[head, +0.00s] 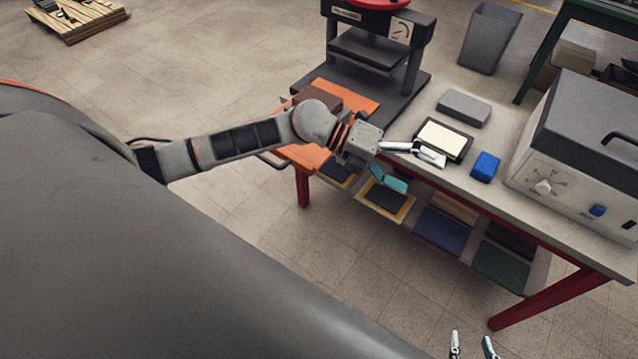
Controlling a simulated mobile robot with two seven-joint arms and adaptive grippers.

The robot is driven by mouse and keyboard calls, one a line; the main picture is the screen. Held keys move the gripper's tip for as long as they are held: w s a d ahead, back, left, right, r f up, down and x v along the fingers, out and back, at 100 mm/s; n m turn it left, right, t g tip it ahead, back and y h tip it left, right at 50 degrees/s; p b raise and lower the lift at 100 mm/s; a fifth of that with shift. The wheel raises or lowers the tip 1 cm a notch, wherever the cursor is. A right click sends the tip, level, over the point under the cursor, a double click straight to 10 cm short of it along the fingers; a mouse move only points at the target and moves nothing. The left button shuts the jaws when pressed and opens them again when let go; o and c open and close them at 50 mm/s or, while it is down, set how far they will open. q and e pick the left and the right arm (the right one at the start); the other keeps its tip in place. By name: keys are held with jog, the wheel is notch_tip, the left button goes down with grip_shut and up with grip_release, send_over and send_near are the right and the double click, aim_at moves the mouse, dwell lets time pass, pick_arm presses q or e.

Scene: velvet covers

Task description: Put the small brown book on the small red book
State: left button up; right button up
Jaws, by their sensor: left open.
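A small brown book (318,97) lies on the orange surface at the left end of the workbench, partly covered by my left arm. I cannot make out a small red book; the arm may hide it. My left gripper (415,170) is open and empty, to the right of the brown book over the bench's front edge. One finger is near the framed cream pad, the other in front of the shelf. My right gripper (472,345) shows only its fingertips at the bottom edge, apart with nothing between them, well away from the bench.
The orange mat (362,98) lies by a dark press (372,50). A cream pad (442,140), a grey block (463,108) and a blue block (484,167) lie on the bench. A grey machine (590,130) fills its right end. The lower shelf (545,268) holds several flat pieces.

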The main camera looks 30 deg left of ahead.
pick_arm(q)
jog(key=s+a+f+n+t+y, duration=0.2)
jog(key=s+a+f+n+y, duration=0.2)
jog(key=f+n, duration=0.4)
jog(key=s+a+f+n+t+y, duration=0.3)
jog(key=s+f+n, duration=0.4)
jog(key=n, duration=0.6)
jog(key=s+a+f+n+t+y, duration=0.2)
jog(key=s+a+f+n+y, duration=0.2)
jog(key=f+n, duration=0.5)
jog(key=shift+s+a+f+n+y, duration=0.3)
jog(key=shift+s+a+n, duration=0.5)
jog(key=shift+s+a, duration=0.4)
